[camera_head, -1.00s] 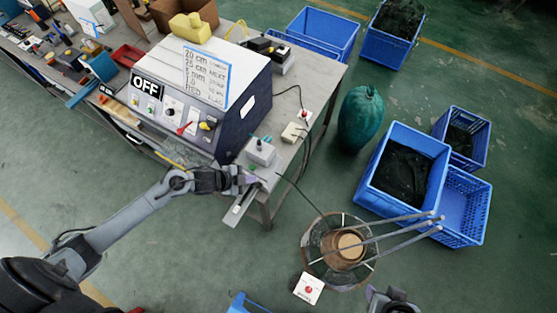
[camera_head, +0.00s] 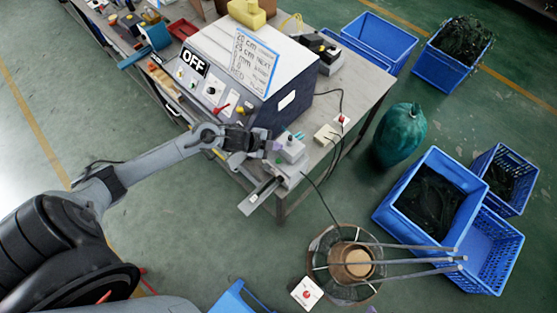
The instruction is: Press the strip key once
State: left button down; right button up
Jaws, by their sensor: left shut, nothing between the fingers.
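A small grey machine (camera_head: 290,155) with a dark knob on top stands at the front corner of the workbench. A metal tray (camera_head: 260,195) juts from its front. No key can be made out clearly as the strip key at this size. My left gripper (camera_head: 271,147) is shut and empty, its tips close against the left side of the small machine. I cannot tell whether they touch it. The gripper hides part of that side. My right gripper cannot be made out.
A large control box (camera_head: 290,104) with an OFF sign stands behind my left gripper on the workbench (camera_head: 355,88). A wire reel (camera_head: 345,265) stands on the floor in front.

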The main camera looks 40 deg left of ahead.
pick_arm(q)
jog(key=b, duration=0.7)
send_over(278, 161)
jog(key=f, duration=0.6)
jog(key=shift+s+a+f, duration=0.15)
jog(key=shift+s+f, duration=0.15)
jog(key=shift+s, duration=0.1)
jog(key=shift+f+b, duration=0.4)
jog(key=shift+f, duration=0.6)
jog(key=shift+f, duration=0.25)
jog(key=shift+f, duration=0.25)
